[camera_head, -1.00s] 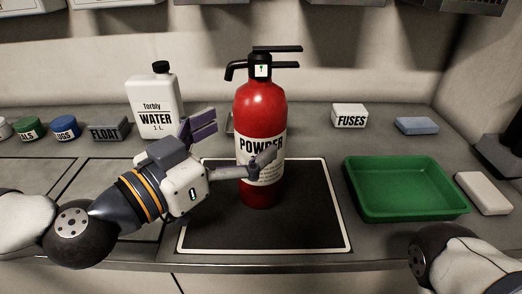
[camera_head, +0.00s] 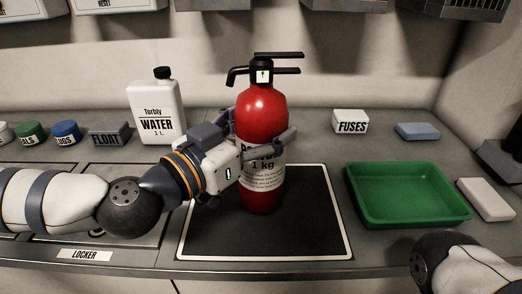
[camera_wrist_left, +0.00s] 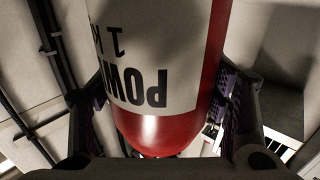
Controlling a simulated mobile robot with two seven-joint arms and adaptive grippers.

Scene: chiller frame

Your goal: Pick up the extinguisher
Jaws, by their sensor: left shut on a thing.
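The red extinguisher (camera_head: 262,108), with a black handle on top and a white "POWDER 1 kg" label, stands upright over the black mat with a white border (camera_head: 310,215). In the left wrist view the extinguisher (camera_wrist_left: 160,132) fills the space between the two fingers (camera_wrist_left: 165,105). I cannot tell whether its base touches the mat. Of my right arm only a link shows at the bottom right; its gripper is out of view.
A white water bottle (camera_head: 155,112) stands behind my left arm. A grey float box (camera_head: 109,134) and several small jars are at the left. A green tray (camera_head: 405,220), a white fuses box (camera_head: 350,122), a blue block (camera_head: 417,131) and a white block (camera_head: 486,199) lie at the right.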

